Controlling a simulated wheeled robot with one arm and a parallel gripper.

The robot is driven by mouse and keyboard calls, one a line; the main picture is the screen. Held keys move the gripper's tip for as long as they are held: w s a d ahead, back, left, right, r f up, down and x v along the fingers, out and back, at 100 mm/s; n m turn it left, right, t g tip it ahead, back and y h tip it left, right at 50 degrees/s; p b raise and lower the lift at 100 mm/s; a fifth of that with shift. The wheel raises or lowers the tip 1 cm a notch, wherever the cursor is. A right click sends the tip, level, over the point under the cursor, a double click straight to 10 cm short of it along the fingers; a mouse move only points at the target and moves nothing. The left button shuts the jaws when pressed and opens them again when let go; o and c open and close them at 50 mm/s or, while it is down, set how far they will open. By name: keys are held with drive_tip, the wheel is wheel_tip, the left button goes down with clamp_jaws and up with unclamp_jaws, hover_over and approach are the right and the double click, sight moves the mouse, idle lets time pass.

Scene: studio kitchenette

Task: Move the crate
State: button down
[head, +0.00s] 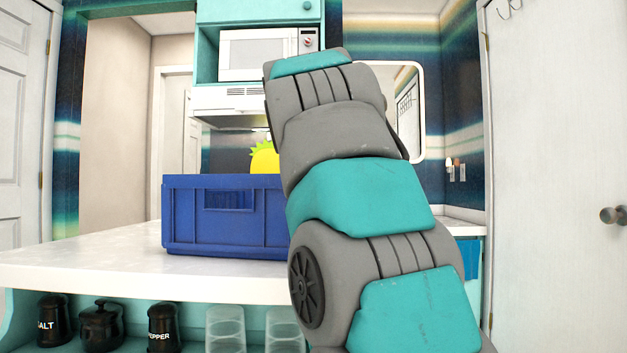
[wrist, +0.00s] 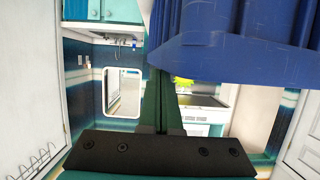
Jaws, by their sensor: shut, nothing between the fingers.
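The blue crate (head: 185,215) stands upright on the white counter (head: 100,268), left of my arm in the head view. My arm covers its right part. The crate also fills the upper right of the wrist view (wrist: 240,60), which looks turned upside down. My gripper (wrist: 160,75) shows there with its dark fingers together, holding nothing. The fingers are close beside the crate's wall. I cannot tell if they touch it. In the head view my gripper is hidden behind my arm.
A yellow, spiky-topped object (head: 264,158) shows above the crate's rim, in or behind it. A salt pot (head: 52,320), a pepper pot (head: 163,328), a black pot (head: 101,326) and glasses (head: 226,330) stand below the counter. The counter left of the crate is clear.

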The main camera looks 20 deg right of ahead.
drive_tip(key=shift+s+a+f, duration=0.2)
drive_tip(key=shift+s, duration=0.3)
drive_tip(key=shift+s+a+f, duration=0.2)
drive_tip(key=shift+s+f, duration=0.05)
drive_tip(key=shift+s, duration=0.2)
drive_tip(key=shift+s+a+f, duration=0.2)
drive_tip(key=shift+s, duration=0.3)
drive_tip(key=shift+w+r+p, duration=0.1)
drive_tip(key=shift+r+p, duration=0.45)
drive_tip(key=shift+r, duration=0.25)
